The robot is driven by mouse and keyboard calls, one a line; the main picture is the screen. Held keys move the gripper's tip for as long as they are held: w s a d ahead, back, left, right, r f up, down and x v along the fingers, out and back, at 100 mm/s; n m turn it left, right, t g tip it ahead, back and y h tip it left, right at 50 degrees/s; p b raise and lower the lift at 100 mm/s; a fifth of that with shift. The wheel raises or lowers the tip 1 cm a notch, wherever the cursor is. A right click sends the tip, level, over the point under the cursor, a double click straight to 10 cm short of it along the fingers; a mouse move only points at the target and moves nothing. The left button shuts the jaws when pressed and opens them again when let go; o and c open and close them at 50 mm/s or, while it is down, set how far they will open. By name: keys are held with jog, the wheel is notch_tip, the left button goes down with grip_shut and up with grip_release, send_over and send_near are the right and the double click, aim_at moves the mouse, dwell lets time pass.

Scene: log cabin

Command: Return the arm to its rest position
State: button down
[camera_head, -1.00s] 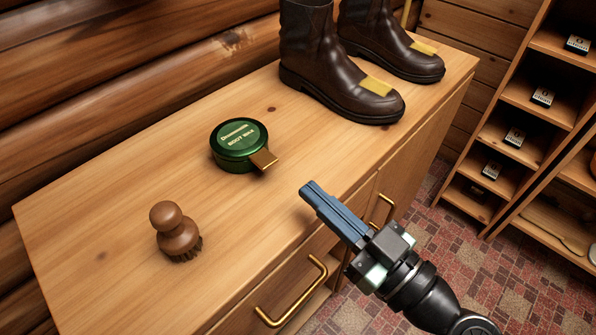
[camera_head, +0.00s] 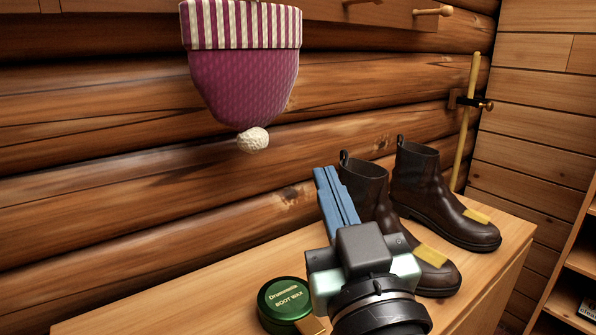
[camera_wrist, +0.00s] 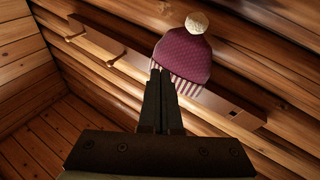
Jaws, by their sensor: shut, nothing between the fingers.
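My gripper (camera_head: 336,196) is shut and empty, with its blue fingers together and pointing up above the cabinet top. In the head view it stands in front of the log wall and covers part of the nearer boot. In the wrist view my gripper (camera_wrist: 160,78) shows dark, its closed fingers pointing toward the hanging hat. The fingers touch nothing that I can make out.
A purple knit hat (camera_head: 243,82) hangs from a peg rail (camera_head: 345,10); the hat (camera_wrist: 183,55) tops the wrist view. Brown boots (camera_head: 440,195) and a green boot wax tin (camera_head: 285,300) stand on the cabinet (camera_head: 190,305). Shelves (camera_head: 575,285) are at right.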

jog(key=s+a+r+m+t+h+p, duration=0.1)
jog(key=s+a+r+m+t+h, duration=0.15)
jog(key=s+r, duration=0.45)
jog(key=s+a+r+m+t+h+p, duration=0.1)
jog(key=s+r+t, duration=0.25)
jog(key=r, duration=0.85)
notch_tip(320, 180, up, 27)
jog(key=w+p, duration=0.1)
jog(key=p, duration=2.6)
